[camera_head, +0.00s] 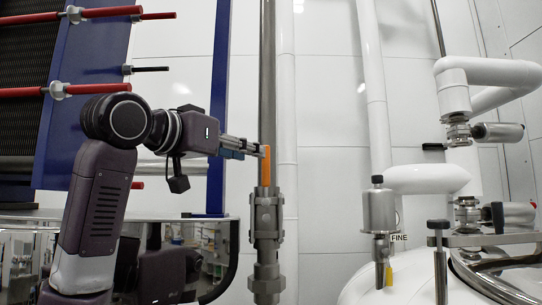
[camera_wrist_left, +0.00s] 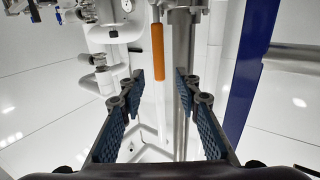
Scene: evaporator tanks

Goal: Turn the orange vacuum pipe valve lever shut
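The orange valve lever (camera_head: 266,166) stands upright along a vertical grey metal pipe (camera_head: 267,80), just above the metal valve body (camera_head: 266,215) in the head view. My left gripper (camera_head: 264,151) reaches in from the left, with its fingertips at the lever's upper part. In the left wrist view the lever (camera_wrist_left: 157,52) hangs down from the top and ends between the spread blue-padded fingers of my left gripper (camera_wrist_left: 160,80). There is a gap on both sides of the lever, and I see no finger contact. My right gripper is not in view.
A white pipe (camera_head: 287,120) runs upright just right of the grey pipe. A blue frame post (camera_head: 220,70) stands behind my left arm. White tank piping with a metal fitting (camera_head: 379,210) is on the right. Red rods (camera_head: 90,89) project at upper left.

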